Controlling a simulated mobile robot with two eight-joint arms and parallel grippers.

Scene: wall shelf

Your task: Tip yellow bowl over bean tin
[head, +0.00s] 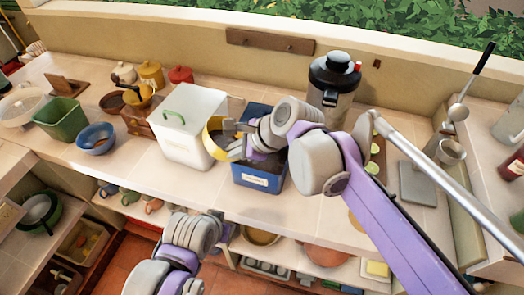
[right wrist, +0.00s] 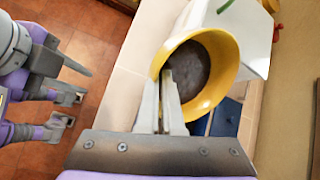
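The yellow bowl (head: 208,139) is tilted in the air beside the white box, just left of the blue bin. My right gripper (head: 236,143) is shut on its rim. In the right wrist view the bowl (right wrist: 228,62) shows its yellow wall and a dark grey inside; I cannot tell if that is contents. The blue bin (head: 258,181) with a pale label stands on the counter below my right gripper; it may be the bean tin, but the label is unreadable. My left gripper (right wrist: 68,110) is open and empty, low in front of the counter.
A white box (head: 180,140) with a green handle stands close left of the bowl. A black-topped steel urn (head: 333,85) stands behind my right arm. A blue bowl (head: 97,139) and green bin (head: 60,118) are farther left. The front counter strip is clear.

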